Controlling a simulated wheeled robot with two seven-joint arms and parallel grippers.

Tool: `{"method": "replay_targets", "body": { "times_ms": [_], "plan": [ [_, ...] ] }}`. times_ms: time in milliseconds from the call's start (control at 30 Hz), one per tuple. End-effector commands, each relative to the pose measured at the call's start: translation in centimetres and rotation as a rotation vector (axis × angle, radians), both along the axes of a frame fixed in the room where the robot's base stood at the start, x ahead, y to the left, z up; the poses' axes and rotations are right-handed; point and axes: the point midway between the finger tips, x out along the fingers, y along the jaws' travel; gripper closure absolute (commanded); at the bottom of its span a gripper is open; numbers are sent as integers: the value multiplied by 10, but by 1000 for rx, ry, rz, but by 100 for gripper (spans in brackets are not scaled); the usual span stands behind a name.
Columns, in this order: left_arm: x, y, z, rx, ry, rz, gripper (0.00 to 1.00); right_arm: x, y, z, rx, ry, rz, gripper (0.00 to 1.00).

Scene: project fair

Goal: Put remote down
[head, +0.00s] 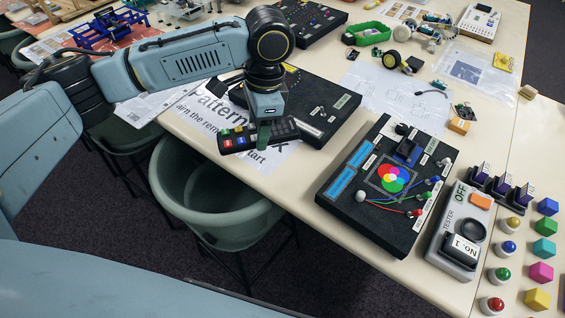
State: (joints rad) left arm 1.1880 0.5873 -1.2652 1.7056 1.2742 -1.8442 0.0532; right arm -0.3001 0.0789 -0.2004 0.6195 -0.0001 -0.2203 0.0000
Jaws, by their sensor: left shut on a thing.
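My left gripper (264,133) points down near the table's front edge and is shut on the remote (233,141). The remote is black with coloured buttons at its left end. It lies across a printed paper sheet (211,108) with large text, in front of a black box. I cannot tell whether the remote touches the sheet or is held just above it. The middle of the remote is partly hidden by the gripper. My right gripper is not in view.
A black panel with a colour-circle print (335,186) stands right of the remote on the cream table. A grey tester (459,240) and coloured cubes (541,272) are farther right. A green stool (221,222) stands below the table edge. Bare table shows around (290,190).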

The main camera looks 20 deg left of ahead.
Motion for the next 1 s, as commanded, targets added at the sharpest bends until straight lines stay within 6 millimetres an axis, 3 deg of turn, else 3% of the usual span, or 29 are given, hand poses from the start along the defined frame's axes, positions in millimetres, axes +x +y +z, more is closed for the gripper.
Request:
{"method": "replay_targets", "body": {
  "times_ms": [300, 500, 767, 1000],
  "plan": [
    [11, -24, -4, -2, 0, -734, 74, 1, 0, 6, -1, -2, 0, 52],
    [16, -35, -5, -1, 0, -1119, 74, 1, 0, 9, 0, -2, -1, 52],
    [19, -42, -7, 0, 1, -1358, 74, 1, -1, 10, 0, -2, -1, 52],
    [18, -42, -38, -1, 5, -1378, 74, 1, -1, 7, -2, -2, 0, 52]
  ]
}}
